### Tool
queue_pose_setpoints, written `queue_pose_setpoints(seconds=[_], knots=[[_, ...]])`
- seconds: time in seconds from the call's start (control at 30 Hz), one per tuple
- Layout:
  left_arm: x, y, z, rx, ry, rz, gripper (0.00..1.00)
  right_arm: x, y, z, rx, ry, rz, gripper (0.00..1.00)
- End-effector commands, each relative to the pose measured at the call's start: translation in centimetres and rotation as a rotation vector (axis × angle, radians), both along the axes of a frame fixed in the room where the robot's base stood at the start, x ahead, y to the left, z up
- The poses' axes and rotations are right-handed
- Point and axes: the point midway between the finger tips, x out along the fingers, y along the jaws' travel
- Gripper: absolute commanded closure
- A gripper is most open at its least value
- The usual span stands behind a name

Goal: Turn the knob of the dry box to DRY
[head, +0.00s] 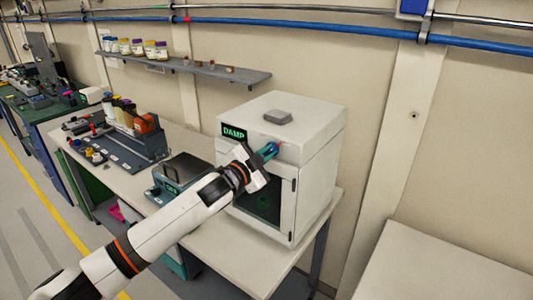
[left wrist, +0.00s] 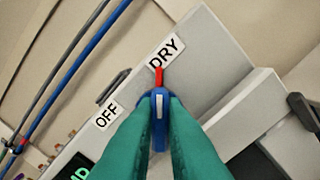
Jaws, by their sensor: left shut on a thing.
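The dry box (head: 318,165) is a white cabinet on the bench, with a green DAMP display (head: 234,132) on its upper front. Its blue knob (left wrist: 158,115) has a white line and a red tip pointing up toward the DRY label (left wrist: 165,51) in the left wrist view. The OFF label (left wrist: 107,116) is to the left of the knob. My left gripper (head: 270,151) is at the upper front of the box, its teal fingers shut on the knob from both sides; the fingers (left wrist: 158,125) hide part of it. My right gripper is in neither view.
A small scale (head: 180,172) and a rack with bottles (head: 137,145) stand on the bench left of the box. A wall shelf (head: 215,72) holds several jars. A grey lump (head: 278,117) lies on the box top. A bare pale surface (head: 440,265) is at right.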

Motion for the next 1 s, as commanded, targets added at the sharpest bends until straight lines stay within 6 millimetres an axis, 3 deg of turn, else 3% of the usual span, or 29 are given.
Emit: queue_pose_setpoints(seconds=[0.33, 0.4, 0.5, 0.83, 1.0], knots=[[0.0, 0.0, 0.0, 0.006, -0.004, 0.001, 1.00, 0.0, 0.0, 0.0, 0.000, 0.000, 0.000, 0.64], [0.0, 0.0, 0.0, 0.005, -0.003, 0.001, 0.82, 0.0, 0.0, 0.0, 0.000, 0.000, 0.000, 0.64], [0.0, 0.0, 0.0, 0.004, -0.002, 0.001, 0.68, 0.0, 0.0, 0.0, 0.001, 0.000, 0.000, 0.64], [-0.2, 0.2, -0.1, 0.002, -0.002, 0.000, 0.68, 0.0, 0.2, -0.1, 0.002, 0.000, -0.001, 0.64], [-1.7, 1.4, -0.3, 0.002, -0.002, 0.001, 0.68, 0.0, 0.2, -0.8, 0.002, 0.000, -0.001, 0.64]])
